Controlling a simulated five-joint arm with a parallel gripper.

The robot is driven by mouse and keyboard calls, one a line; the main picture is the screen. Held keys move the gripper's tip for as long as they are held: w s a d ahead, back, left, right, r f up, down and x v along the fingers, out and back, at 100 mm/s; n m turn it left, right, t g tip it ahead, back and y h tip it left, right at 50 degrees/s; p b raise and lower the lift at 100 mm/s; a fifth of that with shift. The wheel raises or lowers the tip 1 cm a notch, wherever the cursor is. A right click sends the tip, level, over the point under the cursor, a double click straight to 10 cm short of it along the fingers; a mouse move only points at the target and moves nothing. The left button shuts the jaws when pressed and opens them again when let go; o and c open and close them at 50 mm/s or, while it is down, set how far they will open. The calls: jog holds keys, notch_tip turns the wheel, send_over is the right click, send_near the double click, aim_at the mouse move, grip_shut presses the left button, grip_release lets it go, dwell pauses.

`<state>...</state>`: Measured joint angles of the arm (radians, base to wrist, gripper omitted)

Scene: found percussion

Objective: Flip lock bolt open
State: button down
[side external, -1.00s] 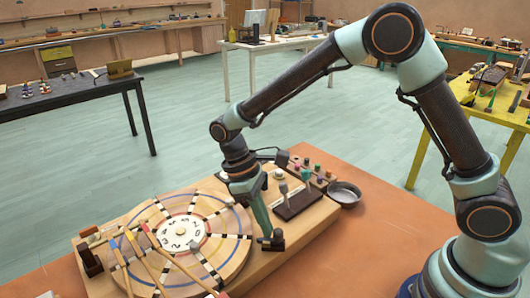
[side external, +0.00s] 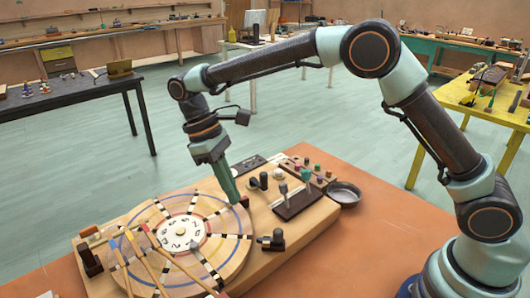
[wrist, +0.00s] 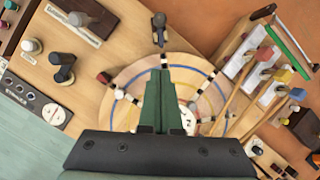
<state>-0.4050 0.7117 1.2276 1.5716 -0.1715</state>
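What looks like the lock bolt (side external: 276,240) is a small dark fitting with an upright knob. It sits on the wooden board beside the right rim of the round wooden disc (side external: 228,258). In the wrist view the bolt (wrist: 159,28) shows at top centre, beyond my fingertips. My gripper (side external: 236,197) hangs over the disc's far right part, up and left of the bolt and clear of it. In the wrist view its green fingers (wrist: 163,74) lie together, with nothing seen between them. I cannot tell whether the bolt is open or locked.
Small levers on a dark base (side external: 298,205) stand on the board right of the disc. A round metal pan (side external: 344,193) sits at its right end. Several mallets (side external: 166,262) lie across the disc's left and front. The orange table (side external: 375,245) is bare at right.

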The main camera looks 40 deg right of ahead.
jog(key=shift+v, duration=1.15)
jog(key=s+d+r+m+t+y, duration=0.1)
jog(key=s+d+r+m+t, duration=0.15)
jog(key=s+d+r, duration=0.35)
jog(key=s+d+r+m+t+y, duration=0.1)
jog(key=s+d+r+m+t, duration=0.2)
jog(key=d, duration=0.4)
jog(key=s+d+f+m+t, duration=0.1)
jog(key=s+d+f+t, duration=0.1)
jog(key=s+d+t, duration=0.1)
jog(key=shift+s+d+t, duration=0.3)
jog(key=shift+d+t, duration=0.15)
jog(key=shift+d, duration=0.35)
